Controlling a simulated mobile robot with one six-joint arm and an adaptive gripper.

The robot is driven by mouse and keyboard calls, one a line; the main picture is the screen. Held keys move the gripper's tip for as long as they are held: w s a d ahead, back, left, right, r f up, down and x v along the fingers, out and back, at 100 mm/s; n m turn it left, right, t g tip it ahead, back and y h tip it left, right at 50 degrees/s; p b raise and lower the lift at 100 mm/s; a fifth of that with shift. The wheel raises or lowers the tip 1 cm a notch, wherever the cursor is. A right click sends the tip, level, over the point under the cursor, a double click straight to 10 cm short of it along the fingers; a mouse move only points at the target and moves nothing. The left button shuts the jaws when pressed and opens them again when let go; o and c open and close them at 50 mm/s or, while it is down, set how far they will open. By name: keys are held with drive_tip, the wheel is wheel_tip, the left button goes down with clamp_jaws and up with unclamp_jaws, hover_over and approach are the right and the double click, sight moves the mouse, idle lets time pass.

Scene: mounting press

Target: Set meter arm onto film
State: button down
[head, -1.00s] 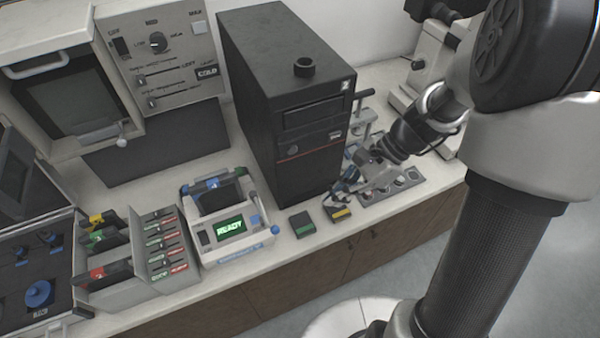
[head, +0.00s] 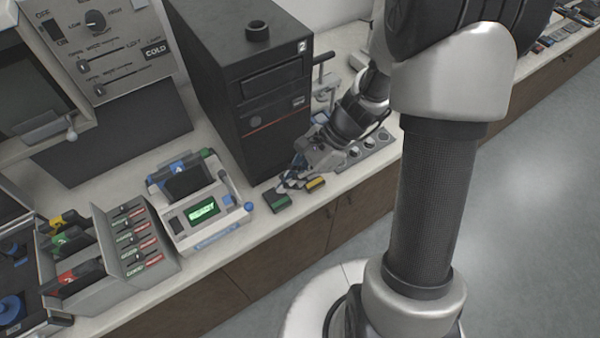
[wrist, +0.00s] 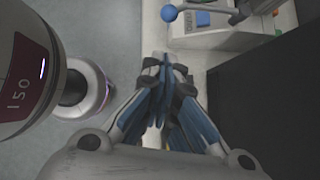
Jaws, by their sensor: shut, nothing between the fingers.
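The grey device with a green READY screen (head: 203,211) stands on the bench left of my gripper. The blue ball (wrist: 169,13) also shows at the top of the wrist view, beyond my fingertips. The film cannot be made out. My gripper (head: 284,187) is shut and empty, low over the bench front between the device and the yellow-marked block. In the wrist view its blue-padded fingers (wrist: 163,62) are together, apart from the device.
A tall black cabinet (head: 240,85) stands just behind. The bench's front edge is close.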

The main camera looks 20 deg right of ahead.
drive_tip(key=a+f+b, duration=0.1)
drive_tip(key=a+f, duration=0.1)
drive_tip(key=a, duration=0.3)
drive_tip(key=shift+s+a+f+b, duration=0.2)
drive_tip(key=shift+a+f+b, duration=0.05)
drive_tip(key=shift+f+b, duration=0.1)
